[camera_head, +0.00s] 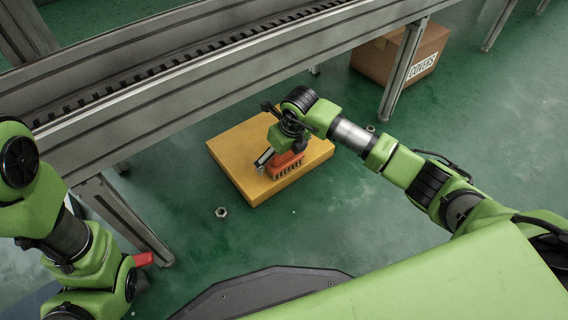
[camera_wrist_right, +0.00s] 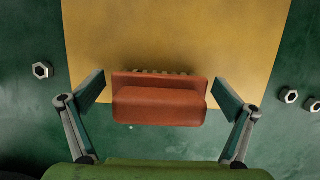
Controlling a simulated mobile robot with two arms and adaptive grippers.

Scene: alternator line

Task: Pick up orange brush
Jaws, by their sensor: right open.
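The orange brush (camera_head: 284,165) lies on a yellow platform (camera_head: 228,150) on the floor, close to the platform's front edge. In the right wrist view the brush (camera_wrist_right: 158,104) lies crosswise, with dark bristle tufts along its far side. My right gripper (camera_head: 272,160) is over the brush. In the wrist view its two fingers (camera_wrist_right: 160,100) are spread open, one on each side of the brush, with a gap at each end. My left arm shows at the left edge of the head view, but its gripper fingers cannot be made out.
A conveyor frame (camera_head: 200,78) runs across the back, with legs reaching the floor. A cardboard box marked COVERS (camera_head: 385,60) stands behind a leg. A nut (camera_head: 221,212) lies on the green floor; more nuts (camera_wrist_right: 290,96) show in the wrist view.

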